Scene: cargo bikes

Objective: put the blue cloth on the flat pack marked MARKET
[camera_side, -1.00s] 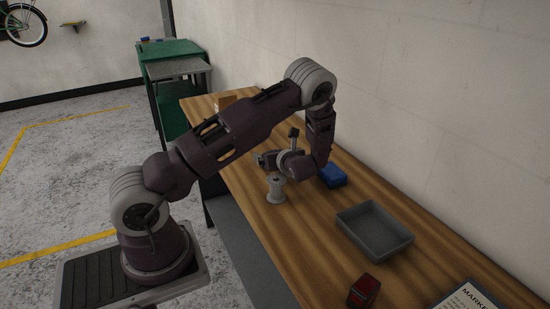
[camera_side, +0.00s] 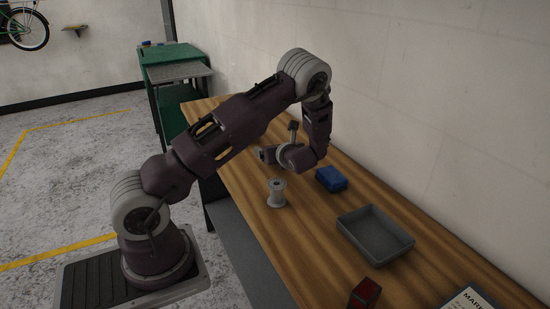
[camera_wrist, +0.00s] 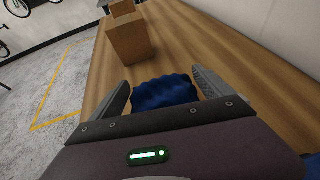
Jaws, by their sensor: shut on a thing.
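The blue cloth (camera_wrist: 166,92) is a crumpled dark-blue bundle between the two fingers of my gripper (camera_wrist: 162,84) in the wrist view. My gripper is shut on it. In the side view my gripper (camera_side: 264,156) is above the far half of the bench, and my wrist hides the cloth there. The flat pack marked MARKET (camera_side: 471,299) lies at the bottom right of the side view, with a white label and its lower part cut off by the frame. My gripper is far from it.
Cardboard boxes (camera_wrist: 130,38) stand at the far end. A wall runs along the right.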

